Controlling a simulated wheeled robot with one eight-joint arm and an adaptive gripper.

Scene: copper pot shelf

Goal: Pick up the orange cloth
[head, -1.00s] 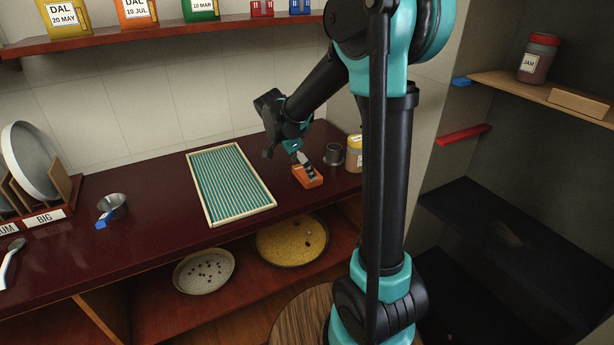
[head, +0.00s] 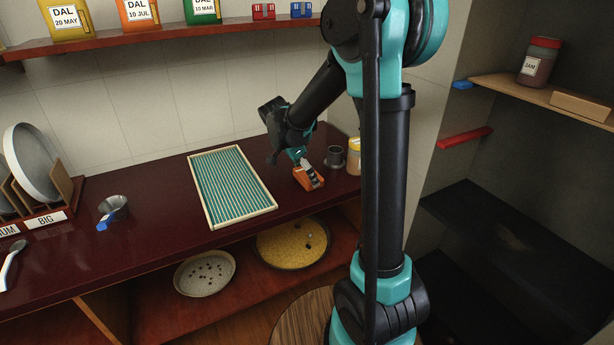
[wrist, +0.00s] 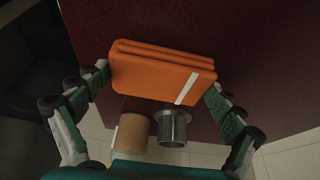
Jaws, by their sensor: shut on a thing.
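The orange cloth (head: 308,180) is a folded orange block with a white stripe, at the right end of the dark red counter. In the wrist view the cloth (wrist: 150,75) lies between the two fingers of my gripper (wrist: 160,92), with a finger against each end. My gripper (head: 308,174) is shut on it from above. In the head view my fingers hide part of the cloth. I cannot tell whether its underside is clear of the counter.
A grey metal cup (head: 335,157) and a jar with a yellow lid (head: 354,157) stand close behind the cloth. A teal striped tray (head: 232,188) lies to its left. Bowls of grain (head: 292,243) sit on the lower shelf. The counter's front edge is near.

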